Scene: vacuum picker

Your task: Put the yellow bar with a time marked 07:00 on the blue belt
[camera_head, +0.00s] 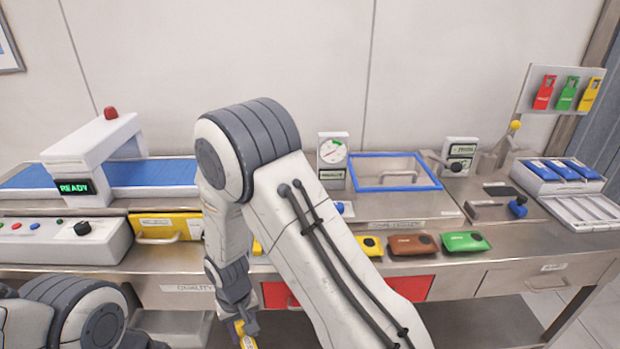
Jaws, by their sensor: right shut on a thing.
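My right gripper (241,326) hangs low in front of the table's front edge, pointing down, shut on a yellow bar (247,342). The bar is cut off by the bottom of the picture, and no time can be read on it. The blue belt (152,173) runs along the back left of the table, passing under a white arch, with my right arm covering its right end. Another yellow bar (370,246) lies on the table right of my arm, its marking too small to read. My left arm shows at the lower left; its gripper is out of view.
The white arch (90,150) has a red lamp and a green READY display. A control box (60,241) stands before the belt. A brown bar (411,245) and a green bar (465,241) lie near the front edge. A blue-rimmed lid (395,156) and gauge (333,150) stand behind.

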